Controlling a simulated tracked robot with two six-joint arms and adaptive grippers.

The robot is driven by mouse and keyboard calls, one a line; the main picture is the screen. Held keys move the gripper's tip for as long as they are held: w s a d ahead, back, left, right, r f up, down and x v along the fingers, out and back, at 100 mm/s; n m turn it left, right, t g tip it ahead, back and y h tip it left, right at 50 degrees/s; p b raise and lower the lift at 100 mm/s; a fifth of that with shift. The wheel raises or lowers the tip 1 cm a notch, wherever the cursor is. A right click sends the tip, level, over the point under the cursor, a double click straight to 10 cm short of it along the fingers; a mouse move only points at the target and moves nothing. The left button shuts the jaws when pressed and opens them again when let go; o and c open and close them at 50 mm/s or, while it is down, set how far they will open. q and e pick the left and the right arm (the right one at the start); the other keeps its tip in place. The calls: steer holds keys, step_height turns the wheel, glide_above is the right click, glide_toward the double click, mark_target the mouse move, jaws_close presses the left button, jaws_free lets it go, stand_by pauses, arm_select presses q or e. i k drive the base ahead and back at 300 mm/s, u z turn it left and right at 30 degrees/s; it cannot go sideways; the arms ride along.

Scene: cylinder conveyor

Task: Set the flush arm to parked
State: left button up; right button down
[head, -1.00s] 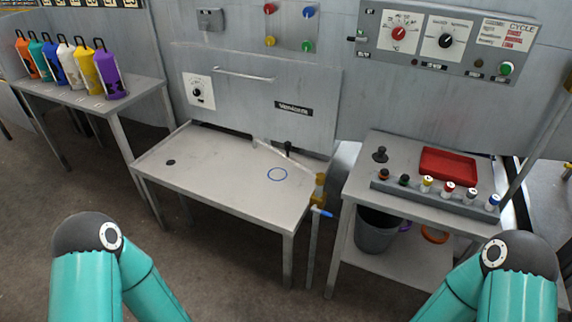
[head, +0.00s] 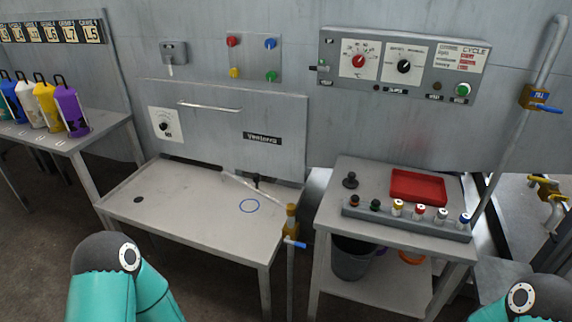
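What looks like the flush arm is a thin pale bar (head: 250,186) over the right part of the grey drain table (head: 165,215). It runs from near the table's back edge to a brass-coloured fitting (head: 291,214) on an upright pipe at the table's right side. A blue lever (head: 295,243) sits lower on that pipe. I see no label on the bar, and its exact swing position is hard to tell. Only my teal arm links show at the bottom; both grippers are out of view.
A side table (head: 340,225) to the right holds a red tray (head: 418,186) and a rack of small capped bottles (head: 405,219). A grey bucket (head: 351,260) stands beneath. A control panel (head: 400,62) hangs above. Coloured bottles (head: 70,111) stand on the left bench. Pipes with valves stand far right.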

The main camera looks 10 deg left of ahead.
mark_target(291, 209)
steer(key=z, duration=0.15)
steer(key=i, duration=1.3)
steer(key=u, duration=0.4)
